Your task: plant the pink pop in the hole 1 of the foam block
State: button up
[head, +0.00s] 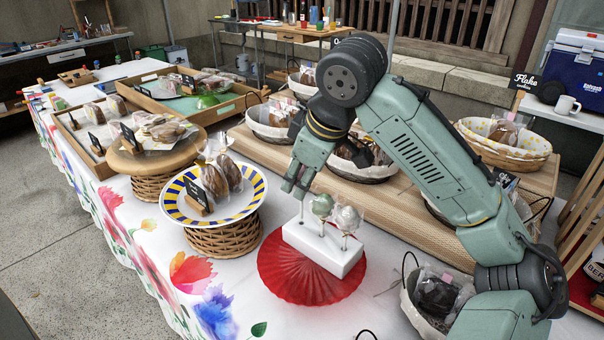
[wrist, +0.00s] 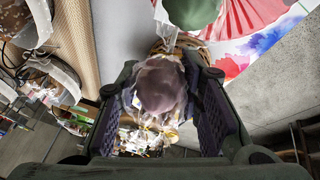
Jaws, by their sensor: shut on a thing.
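The white foam block (head: 317,251) stands on a red fluted round plate (head: 283,285). A green wrapped pop (head: 322,205) and a pale wrapped pop (head: 346,219) stand upright in it. My gripper (head: 293,188) is above the block's left end, pointing down. In the wrist view, a mauve-pink wrapped pop (wrist: 160,85) sits between my gripper's two fingers, which are shut on it. The green pop (wrist: 190,10) shows just beyond it. In the head view my gripper hides the pink pop's head. A thin stick (head: 302,211) shows below; whether its tip is in a hole cannot be told.
A yellow-and-blue rimmed plate (head: 250,212) with wrapped bakes stands on a wicker stand to the left. A wooden riser (head: 390,217) with baskets lies behind the block. A basket (head: 412,300) stands at right. Flowered cloth is clear at front left.

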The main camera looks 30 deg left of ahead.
aim_at(302, 218)
jog(key=shift+f+b, duration=1.05)
jog(key=shift+f, duration=0.95)
jog(key=o, duration=0.8)
